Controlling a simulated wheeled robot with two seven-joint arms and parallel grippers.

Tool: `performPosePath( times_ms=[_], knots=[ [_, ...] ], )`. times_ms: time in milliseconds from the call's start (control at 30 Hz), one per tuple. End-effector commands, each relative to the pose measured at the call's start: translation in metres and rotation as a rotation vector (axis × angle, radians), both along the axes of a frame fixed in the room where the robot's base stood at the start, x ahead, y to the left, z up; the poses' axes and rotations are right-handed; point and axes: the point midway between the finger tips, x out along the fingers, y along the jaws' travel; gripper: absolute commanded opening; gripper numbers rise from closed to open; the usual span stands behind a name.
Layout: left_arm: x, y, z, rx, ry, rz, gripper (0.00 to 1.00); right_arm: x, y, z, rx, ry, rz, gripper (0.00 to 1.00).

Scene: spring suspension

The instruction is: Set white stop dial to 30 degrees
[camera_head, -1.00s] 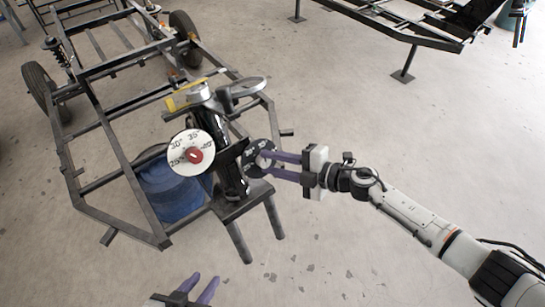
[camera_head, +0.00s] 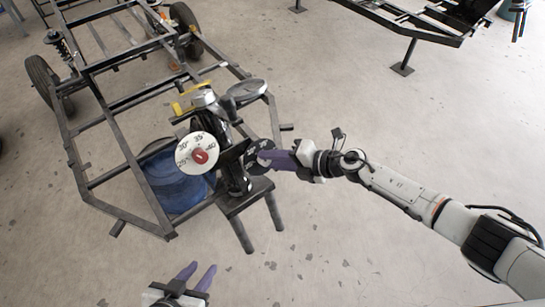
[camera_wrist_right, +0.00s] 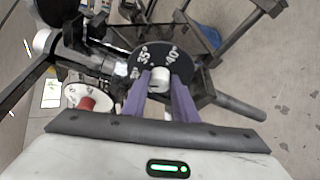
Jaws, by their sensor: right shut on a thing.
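The white stop dial (camera_head: 184,143) has a red centre knob (camera_head: 200,156) and black numbers around its rim, with 25, 30, 35 and 40 readable. It sits on the left side of the upright post fixture, and part of it shows in the right wrist view (camera_wrist_right: 70,92). On the other side is a black dial (camera_wrist_right: 135,60) with white numbers and a white knob (camera_wrist_right: 160,78). My right gripper (camera_head: 268,158) is shut on that white knob, its purple fingers either side of it. My left gripper (camera_head: 202,267) is open and empty, low in the head view, away from both dials.
The fixture stands on a small dark stand (camera_head: 245,196) with legs. A dark metal chassis frame (camera_head: 100,180) with wheels lies behind and left. A blue drum (camera_head: 172,182) stands behind the white dial. The floor (camera_head: 400,150) at right is mostly clear.

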Motion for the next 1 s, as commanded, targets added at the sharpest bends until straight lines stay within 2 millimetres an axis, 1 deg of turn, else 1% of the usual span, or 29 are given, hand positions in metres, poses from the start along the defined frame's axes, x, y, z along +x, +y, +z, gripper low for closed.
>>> performPosePath(
  times_ms=[333,367,400,467,767,867,1000],
  knots=[
    [0.001,-0.001,0.000,-0.002,-0.001,0.000,0.31,0.000,-0.001,-0.001,-0.003,-0.002,-0.001,0.04],
    [0.001,-0.001,0.000,-0.002,-0.002,0.000,0.31,0.000,-0.001,-0.001,-0.002,-0.001,-0.002,0.29],
    [0.001,-0.001,0.001,-0.002,-0.002,0.000,0.31,0.000,-0.001,-0.001,-0.002,-0.001,-0.002,0.36],
    [0.002,-0.001,0.001,-0.002,-0.003,0.000,0.31,0.000,-0.001,-0.001,-0.002,-0.001,-0.002,0.45],
    [0.002,-0.001,0.002,-0.002,-0.004,0.000,0.31,0.000,-0.001,0.000,-0.001,-0.001,-0.001,0.45],
    [0.002,-0.001,0.004,-0.002,-0.003,0.000,0.31,-0.003,-0.007,0.005,-0.001,-0.001,-0.001,0.45],
    [0.002,-0.001,0.012,-0.002,-0.003,0.000,0.31,-0.014,-0.026,0.017,-0.003,0.000,-0.001,0.45]
  ],
)
